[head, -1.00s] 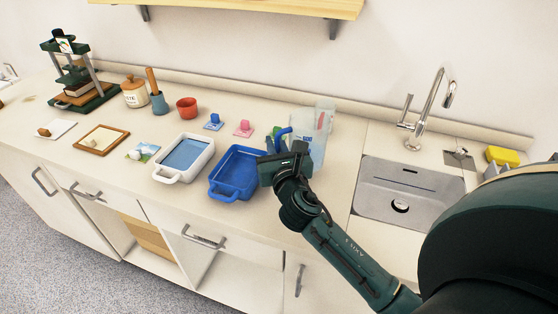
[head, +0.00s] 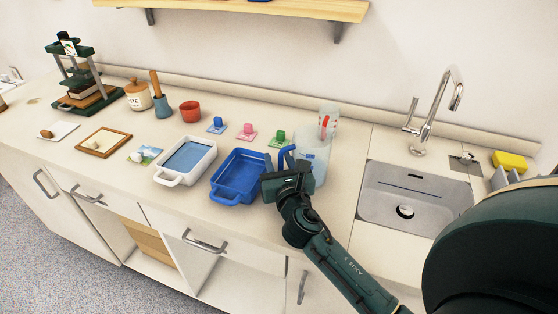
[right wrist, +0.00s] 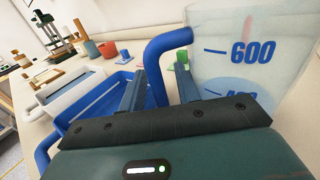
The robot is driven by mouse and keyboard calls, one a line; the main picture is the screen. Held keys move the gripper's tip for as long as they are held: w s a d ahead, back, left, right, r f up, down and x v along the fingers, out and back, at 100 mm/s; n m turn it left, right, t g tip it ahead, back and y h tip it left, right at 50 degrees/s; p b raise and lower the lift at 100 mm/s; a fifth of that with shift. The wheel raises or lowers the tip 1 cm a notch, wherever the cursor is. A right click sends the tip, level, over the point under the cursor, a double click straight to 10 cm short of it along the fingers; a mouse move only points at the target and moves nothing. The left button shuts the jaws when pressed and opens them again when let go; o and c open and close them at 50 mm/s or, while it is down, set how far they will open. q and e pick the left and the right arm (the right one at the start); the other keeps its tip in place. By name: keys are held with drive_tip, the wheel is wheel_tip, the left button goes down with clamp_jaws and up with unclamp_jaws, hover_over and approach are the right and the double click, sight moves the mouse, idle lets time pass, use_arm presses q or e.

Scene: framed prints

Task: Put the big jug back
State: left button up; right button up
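The big jug (head: 317,160) is translucent, with a blue handle (head: 287,154) on its left side. It appears to stand upright on the counter, left of the sink. The right wrist view shows its wall with a blue 600 mark (right wrist: 252,52). My right gripper (head: 287,178) is at the handle, partly hiding it and the jug's lower part. In the right wrist view the fingers (right wrist: 162,88) are either side of the handle, with a gap on the right, so the gripper looks open around it. My left gripper is not in view.
A blue tray (head: 228,196) is just left of my gripper, with a white tray (head: 165,178) beyond. Green (head: 279,139) and pink (head: 247,134) pieces lie behind. The sink (head: 375,205) is at right.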

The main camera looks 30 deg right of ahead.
drive_tip(key=shift+r, duration=0.2)
drive_tip(key=b+v, duration=0.1)
drive_tip(key=v, duration=1)
drive_tip(key=shift+s, duration=0.1)
drive_tip(key=shift+s+a, duration=0.15)
drive_tip(key=shift+s, duration=0.25)
